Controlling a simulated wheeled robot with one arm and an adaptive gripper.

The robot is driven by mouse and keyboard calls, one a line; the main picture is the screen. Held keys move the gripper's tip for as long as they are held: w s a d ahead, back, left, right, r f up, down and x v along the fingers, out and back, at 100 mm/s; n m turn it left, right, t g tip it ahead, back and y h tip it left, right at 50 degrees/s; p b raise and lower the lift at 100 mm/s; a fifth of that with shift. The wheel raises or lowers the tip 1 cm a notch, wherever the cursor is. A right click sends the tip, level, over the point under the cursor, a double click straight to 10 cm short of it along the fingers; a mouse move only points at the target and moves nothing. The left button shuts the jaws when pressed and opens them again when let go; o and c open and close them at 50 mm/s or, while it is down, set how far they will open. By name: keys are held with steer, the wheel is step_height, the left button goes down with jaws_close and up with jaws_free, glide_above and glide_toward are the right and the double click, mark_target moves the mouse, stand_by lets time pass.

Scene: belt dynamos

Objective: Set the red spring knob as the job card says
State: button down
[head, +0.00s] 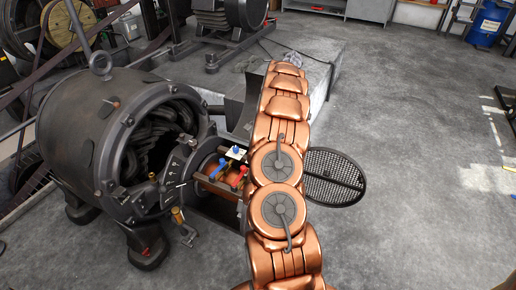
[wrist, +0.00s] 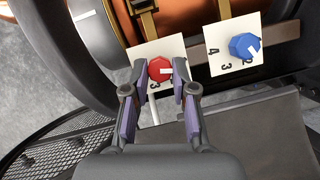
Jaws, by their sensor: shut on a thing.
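The red spring knob (wrist: 160,69) sits on a white dial card (wrist: 150,50) with numbers, of which a 3 shows below the knob. My gripper (wrist: 163,75) has its two fingers on either side of the red knob and is shut on it. A white pointer mark on the knob points right. The blue knob (wrist: 243,46) sits on its own white card (wrist: 215,62) to the right, with 2, 3 and 4 readable and its white mark toward the 2. In the head view my copper arm hides the gripper. No job card can be made out.
The dark dynamo housing (head: 105,125) stands at the left in the head view. A round mesh cover (head: 335,177) is right of my arm. A blue barrel (head: 487,25) stands far back right. The grey floor (head: 420,180) at the right is mostly clear.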

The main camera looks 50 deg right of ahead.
steer(key=shift+n+g+p, duration=0.45)
steer(key=shift+n+g, duration=0.05)
steer(key=shift+n, duration=1)
steer(key=c, duration=0.9)
jaws_free()
steer(key=shift+c, duration=0.2)
steer(key=shift+w, duration=0.1)
steer(key=v, duration=0.7)
steer(key=shift+r, duration=0.25)
steer(key=shift+w, duration=0.1)
